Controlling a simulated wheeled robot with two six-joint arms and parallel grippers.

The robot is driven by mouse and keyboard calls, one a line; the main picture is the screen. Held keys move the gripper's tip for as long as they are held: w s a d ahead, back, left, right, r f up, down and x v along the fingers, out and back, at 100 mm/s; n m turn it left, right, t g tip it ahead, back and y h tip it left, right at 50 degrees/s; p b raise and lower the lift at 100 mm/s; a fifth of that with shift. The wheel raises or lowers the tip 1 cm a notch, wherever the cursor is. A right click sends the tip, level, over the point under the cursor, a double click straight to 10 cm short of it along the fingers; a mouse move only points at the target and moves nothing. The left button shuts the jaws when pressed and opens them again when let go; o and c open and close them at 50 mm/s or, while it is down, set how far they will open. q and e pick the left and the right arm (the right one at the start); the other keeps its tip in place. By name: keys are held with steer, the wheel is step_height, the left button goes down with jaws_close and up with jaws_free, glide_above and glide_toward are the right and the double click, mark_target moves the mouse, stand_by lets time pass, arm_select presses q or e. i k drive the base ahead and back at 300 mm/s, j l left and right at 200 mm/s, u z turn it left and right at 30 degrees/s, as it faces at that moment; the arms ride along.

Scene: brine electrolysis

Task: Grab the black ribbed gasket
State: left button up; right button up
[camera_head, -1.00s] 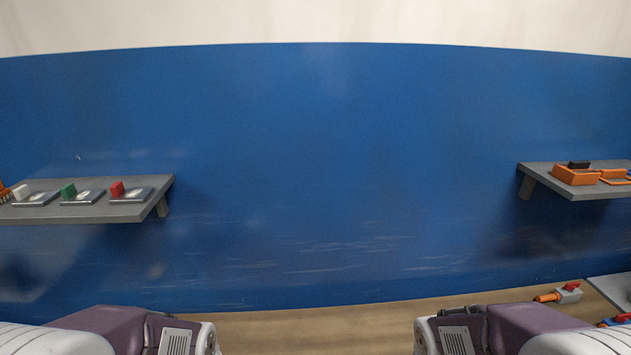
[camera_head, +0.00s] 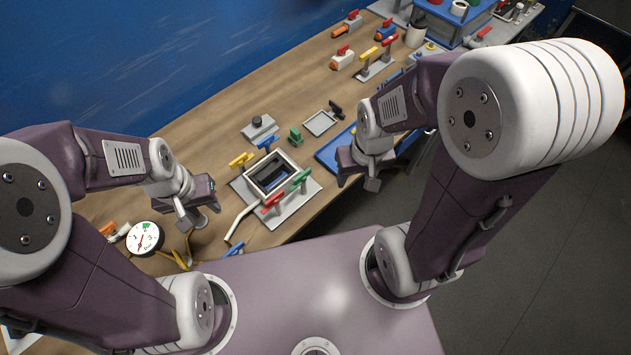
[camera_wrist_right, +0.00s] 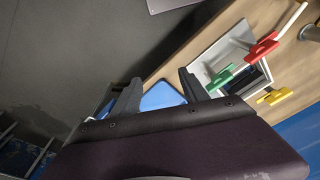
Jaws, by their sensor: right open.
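I cannot make out any ribbing, so I cannot say for certain which thing is the gasket. A small black piece (camera_head: 336,109) lies by the far edge of a grey framed tray (camera_head: 320,123). A black round piece (camera_head: 257,121) sits on a grey plate left of it. My right gripper (camera_head: 357,182) is open and empty above the table's near edge, right of the white-rimmed box (camera_head: 270,193); its spread fingers also show in the right wrist view (camera_wrist_right: 160,90). My left gripper (camera_head: 190,212) hangs left of the box, and its jaw gap is unclear.
Red, green, yellow and blue-handled clamps surround the box. A blue tray (camera_head: 330,153) lies partly behind my right arm. A round dial gauge (camera_head: 145,238) stands near my left gripper. Orange and red-handled parts and a blue crate (camera_head: 461,22) are further back. Bare wood (camera_head: 215,120) shows at left.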

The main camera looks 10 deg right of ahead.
mark_target(281, 164)
steer(key=k+j+u, duration=0.15)
steer(key=u, duration=0.3)
steer(key=k+j+u, duration=0.1)
steer(key=j+u, duration=0.3)
steer(key=l, duration=0.15)
